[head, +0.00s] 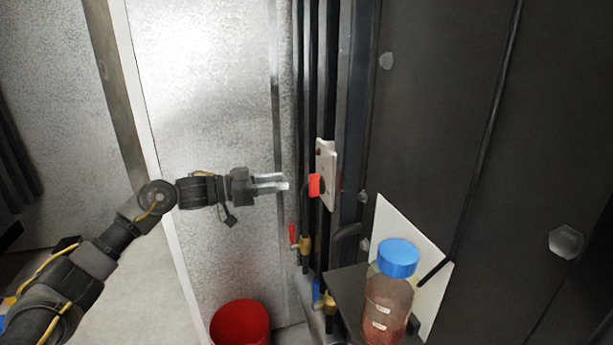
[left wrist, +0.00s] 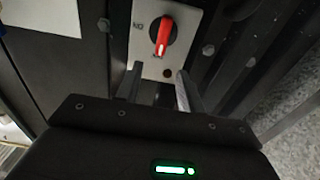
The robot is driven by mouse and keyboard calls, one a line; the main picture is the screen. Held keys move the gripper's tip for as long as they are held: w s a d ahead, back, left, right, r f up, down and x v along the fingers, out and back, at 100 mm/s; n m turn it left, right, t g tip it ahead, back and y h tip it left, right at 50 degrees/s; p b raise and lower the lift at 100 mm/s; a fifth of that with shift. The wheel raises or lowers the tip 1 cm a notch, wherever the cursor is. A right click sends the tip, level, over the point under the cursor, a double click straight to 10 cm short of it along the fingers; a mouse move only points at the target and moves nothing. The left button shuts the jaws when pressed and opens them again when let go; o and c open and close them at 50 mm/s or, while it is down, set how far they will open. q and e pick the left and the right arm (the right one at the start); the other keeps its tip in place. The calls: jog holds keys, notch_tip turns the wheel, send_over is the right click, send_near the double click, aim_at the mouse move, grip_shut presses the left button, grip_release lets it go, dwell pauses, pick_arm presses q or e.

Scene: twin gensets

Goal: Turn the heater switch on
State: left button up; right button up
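The heater switch is a red rotary handle (head: 315,186) on a pale plate (head: 327,165) fixed to the dark upright frame. In the left wrist view the red handle (left wrist: 164,36) sits on the plate (left wrist: 183,18), tilted slightly, with small lettering beside it. My left gripper (head: 287,184) is just left of the handle in the head view, pointing at it. In the left wrist view its two fingers (left wrist: 158,88) are apart with nothing between them, and the handle lies beyond the fingertips. I see no contact. My right gripper is not in view.
Dark vertical pipes run beside the plate. A red-handled valve (head: 293,235) and a blue-handled valve (head: 317,292) are below. A bottle with a blue cap (head: 398,258) stands on a small dark shelf at lower right. A red bucket (head: 240,324) is on the floor.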

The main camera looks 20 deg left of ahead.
aim_at(309, 177)
pick_arm(q)
jog(key=p+x, duration=0.2)
jog(key=x, duration=0.5)
jog(key=shift+w+d+r, duration=0.15)
jog(key=shift+d, duration=0.05)
jog(key=shift+w+d+p, duration=0.3)
jog(key=shift+d+p, duration=0.05)
jog(key=shift+d, duration=0.1)
grip_shut()
